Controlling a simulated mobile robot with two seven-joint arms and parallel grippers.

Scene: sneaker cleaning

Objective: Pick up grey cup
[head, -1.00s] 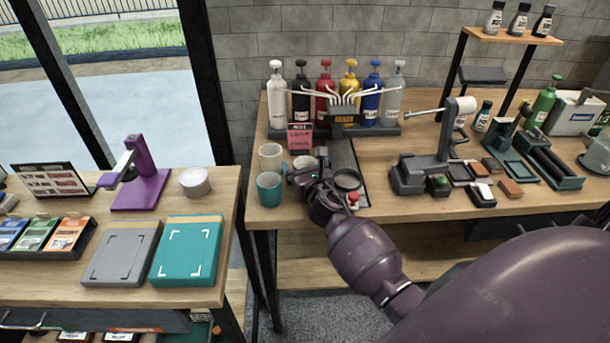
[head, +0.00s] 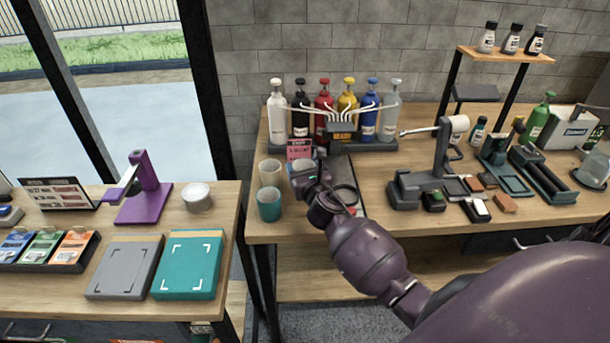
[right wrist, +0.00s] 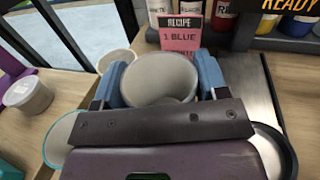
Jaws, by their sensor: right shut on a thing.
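The grey cup (right wrist: 160,78) is held upright between the blue finger pads of my right gripper (right wrist: 160,90) in the right wrist view. In the head view the cup (head: 302,170) is partly hidden by the gripper (head: 312,180) and appears a little above the wooden counter. A beige cup (head: 270,173) and a teal cup (head: 269,204) stand on the counter just to its left. My left gripper is not in view.
A pink recipe card (right wrist: 180,34) stands close behind the held cup. A rack of coloured bottles (head: 340,148) is at the back. Tools crowd the counter farther right.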

